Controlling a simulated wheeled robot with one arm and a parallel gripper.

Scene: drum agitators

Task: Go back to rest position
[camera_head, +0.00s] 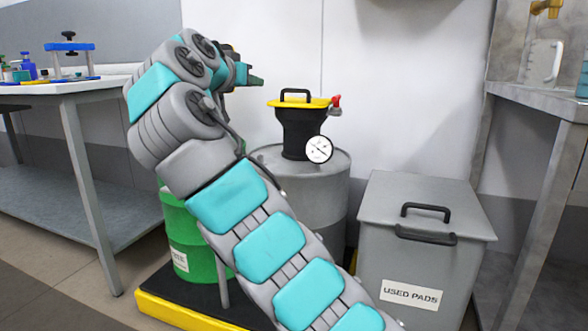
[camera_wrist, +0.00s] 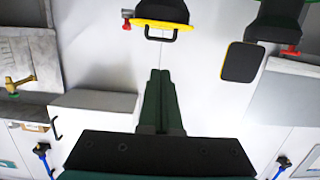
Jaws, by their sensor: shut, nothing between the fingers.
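My gripper (camera_head: 255,80) is raised at the upper left of the head view, pointing right toward the wall. It is left of and a little higher than the black funnel (camera_head: 298,135) with the yellow lid (camera_head: 300,103), and apart from it. In the wrist view my gripper (camera_wrist: 160,74) shows its two dark green fingers together, with nothing between them. The yellow lid also shows at the top of the wrist view (camera_wrist: 153,26), beyond the fingertips.
The funnel stands on a grey drum (camera_head: 318,210) beside a "USED PADS" bin (camera_head: 430,225). A green drum (camera_head: 180,232) is partly hidden by my arm. A workbench (camera_head: 65,88) stands left; a grey counter (camera_head: 545,100) stands right.

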